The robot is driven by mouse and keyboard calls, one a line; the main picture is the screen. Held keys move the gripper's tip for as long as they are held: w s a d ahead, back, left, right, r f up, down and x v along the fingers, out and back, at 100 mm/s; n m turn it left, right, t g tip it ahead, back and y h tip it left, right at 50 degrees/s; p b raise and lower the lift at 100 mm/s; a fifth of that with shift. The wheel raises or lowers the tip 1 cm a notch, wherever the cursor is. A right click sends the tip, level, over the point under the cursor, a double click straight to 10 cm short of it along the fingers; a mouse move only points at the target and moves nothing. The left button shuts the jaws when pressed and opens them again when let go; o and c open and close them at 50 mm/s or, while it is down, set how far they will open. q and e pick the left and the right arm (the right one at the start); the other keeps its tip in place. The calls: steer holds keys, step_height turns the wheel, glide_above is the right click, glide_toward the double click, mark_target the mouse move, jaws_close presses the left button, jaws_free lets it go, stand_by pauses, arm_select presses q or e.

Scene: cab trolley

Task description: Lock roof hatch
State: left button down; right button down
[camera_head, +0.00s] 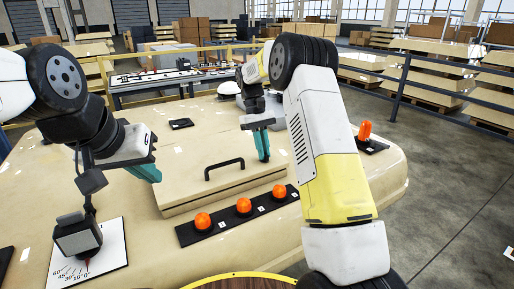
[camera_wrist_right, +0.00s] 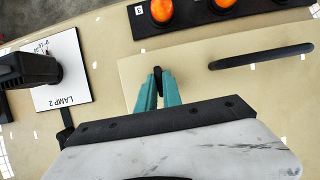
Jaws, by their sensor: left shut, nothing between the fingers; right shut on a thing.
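The roof hatch (camera_head: 215,178) is a flat beige panel with a black bar handle (camera_head: 224,167), lying down on the beige roof. My right gripper (camera_head: 263,150) points down at the hatch's far right part. In the right wrist view its teal fingers (camera_wrist_right: 159,88) are shut on a small black piece (camera_wrist_right: 158,74), probably a latch knob, at the hatch panel's edge area. The fingers hide most of this piece, so its turn cannot be told. My left gripper (camera_head: 147,172) is shut and empty, above the roof left of the hatch.
A black strip with several orange lamps (camera_head: 243,206) lies in front of the hatch. A black lamp (camera_head: 78,236) stands on a white angle card at front left; another card marked LAMP 2 (camera_wrist_right: 62,92) shows in the wrist view. An orange beacon (camera_head: 365,131) stands at right.

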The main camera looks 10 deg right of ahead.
stand_by(0.3)
steer(key=c, duration=1.5)
jaws_free()
steer(key=v, duration=0.7)
steer(key=shift+w+r, duration=0.2)
steer(key=shift+r, duration=0.15)
